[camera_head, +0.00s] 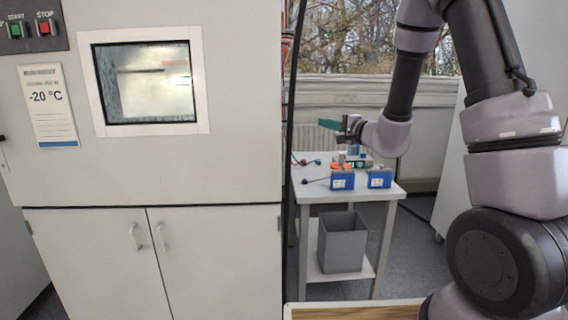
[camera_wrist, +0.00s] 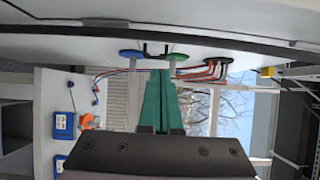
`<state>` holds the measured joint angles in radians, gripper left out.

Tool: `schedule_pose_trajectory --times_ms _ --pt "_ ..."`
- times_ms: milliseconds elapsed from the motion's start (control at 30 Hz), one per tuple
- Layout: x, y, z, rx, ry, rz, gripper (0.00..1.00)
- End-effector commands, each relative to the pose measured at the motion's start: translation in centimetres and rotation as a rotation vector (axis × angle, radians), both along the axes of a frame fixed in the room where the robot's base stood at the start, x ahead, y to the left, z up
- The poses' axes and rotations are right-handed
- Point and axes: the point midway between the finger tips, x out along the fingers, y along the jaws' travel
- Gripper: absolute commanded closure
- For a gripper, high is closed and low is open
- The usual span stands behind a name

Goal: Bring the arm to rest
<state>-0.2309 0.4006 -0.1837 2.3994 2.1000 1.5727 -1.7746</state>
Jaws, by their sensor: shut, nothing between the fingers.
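My gripper (camera_head: 329,124) shows in the head view above the small white table, at the end of my raised and bent arm. Its green fingers point left. In the wrist view my gripper (camera_wrist: 163,76) has its two green fingers together, shut and empty. No object touches the fingers in either view.
A large cabinet (camera_head: 240,180) with a window and a -20 °C sign fills the left. The white table (camera_head: 318,192) holds blue battery blocks (camera_head: 342,182) and an orange item (camera_head: 341,166). A grey bin (camera_head: 342,242) stands on its lower shelf. A window is behind.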

Motion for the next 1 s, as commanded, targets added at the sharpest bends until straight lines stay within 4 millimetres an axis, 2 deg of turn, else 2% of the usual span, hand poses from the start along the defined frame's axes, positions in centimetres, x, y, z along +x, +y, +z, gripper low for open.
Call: schedule_pose_trajectory --times_ms 233,367,567,667,800,867,1000 --pt "-2.2 1.8 2.3 0.017 0.021 0.115 1.00" --pt "-4.0 3.0 3.9 0.020 0.040 0.202 1.00" --pt "-8.6 4.8 6.6 -0.014 0.091 0.374 1.00" --pt "-11.9 5.5 7.9 -0.063 0.130 0.474 1.00" --pt "-18.2 5.3 9.1 -0.221 0.212 0.608 1.00" --pt "-20.9 4.6 9.0 -0.317 0.255 0.641 1.00" --pt "-25.8 1.2 8.3 -0.573 0.342 0.626 1.00"
